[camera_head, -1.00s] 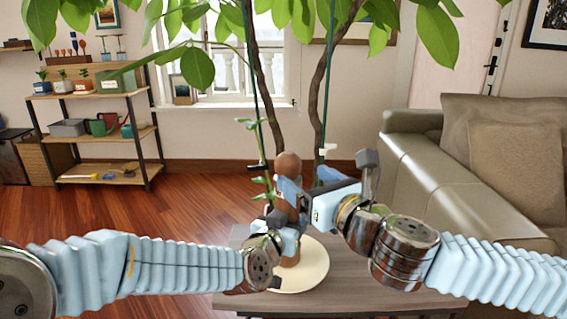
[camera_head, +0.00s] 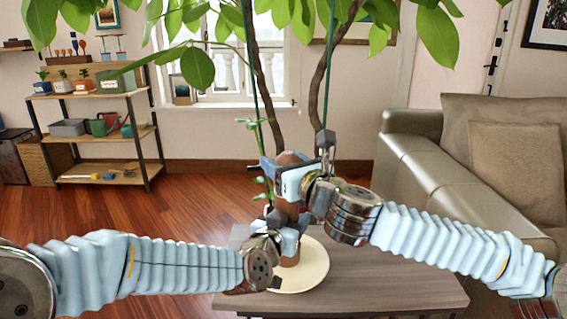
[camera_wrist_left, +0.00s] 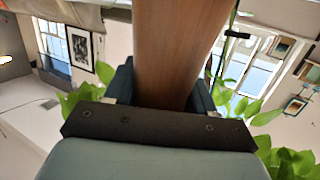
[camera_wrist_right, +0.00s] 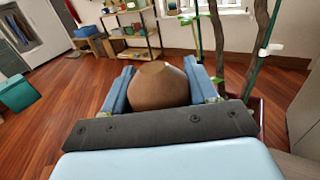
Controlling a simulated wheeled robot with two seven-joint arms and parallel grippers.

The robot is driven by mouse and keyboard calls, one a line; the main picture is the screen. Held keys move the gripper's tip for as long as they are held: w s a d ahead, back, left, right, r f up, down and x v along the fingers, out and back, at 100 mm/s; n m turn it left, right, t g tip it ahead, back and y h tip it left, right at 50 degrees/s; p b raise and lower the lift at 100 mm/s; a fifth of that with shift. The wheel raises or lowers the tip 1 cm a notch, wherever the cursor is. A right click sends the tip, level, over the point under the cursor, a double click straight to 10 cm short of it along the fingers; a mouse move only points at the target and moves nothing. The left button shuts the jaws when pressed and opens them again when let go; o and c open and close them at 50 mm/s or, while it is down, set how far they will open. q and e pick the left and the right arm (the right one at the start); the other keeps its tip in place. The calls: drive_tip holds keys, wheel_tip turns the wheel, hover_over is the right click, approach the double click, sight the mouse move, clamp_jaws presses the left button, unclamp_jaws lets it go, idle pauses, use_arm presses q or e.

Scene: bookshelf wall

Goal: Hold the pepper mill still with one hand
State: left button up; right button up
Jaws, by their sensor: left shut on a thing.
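The brown wooden pepper mill (camera_head: 287,208) stands upright on a round cream board (camera_head: 312,275). My left gripper (camera_head: 284,228) is shut on its lower body; the wooden shaft (camera_wrist_left: 182,50) fills the space between the fingers in the left wrist view. My right gripper (camera_head: 283,172) is at the top of the mill, with its fingers on either side of the round knob. In the right wrist view the knob (camera_wrist_right: 158,88) sits between the two blue fingers; I cannot tell whether both press on it. The grippers hide parts of the mill.
The low grey table (camera_head: 400,290) has free room right of the board. A leafy plant with thin trunks (camera_head: 266,80) rises behind the mill. A sofa (camera_head: 450,190) is at the right, and a shelf unit (camera_head: 100,130) stands at the back left.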

drive_tip(key=c, duration=0.5)
drive_tip(key=shift+h, duration=0.3)
